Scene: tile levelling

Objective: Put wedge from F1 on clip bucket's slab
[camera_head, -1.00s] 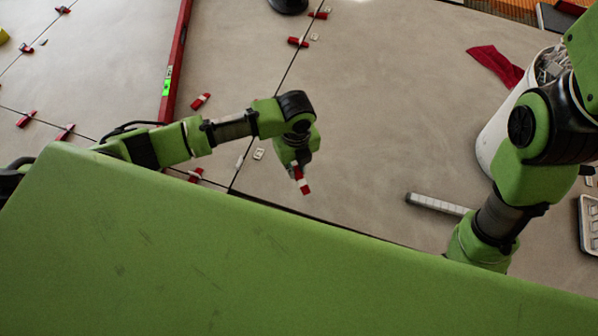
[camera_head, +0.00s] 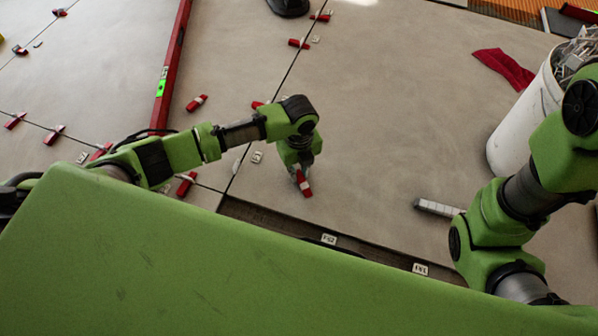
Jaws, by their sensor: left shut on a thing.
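A red wedge with a pale band (camera_head: 305,187) is in my left gripper (camera_head: 300,173), which points down and is shut on it. The wedge is over the clip bucket's slab (camera_head: 400,120), near its front left part. I cannot tell whether it touches the slab. The white clip bucket (camera_head: 522,118), full of pale clips, stands at the slab's right side, partly hidden by my right arm. My right gripper is not in view.
Other red wedges lie along the joints, such as one (camera_head: 187,184) left of my gripper. A red level (camera_head: 172,75) lies on the left slab. A red cloth (camera_head: 503,68) and a grey bar (camera_head: 437,208) lie on the bucket's slab. Its middle is clear.

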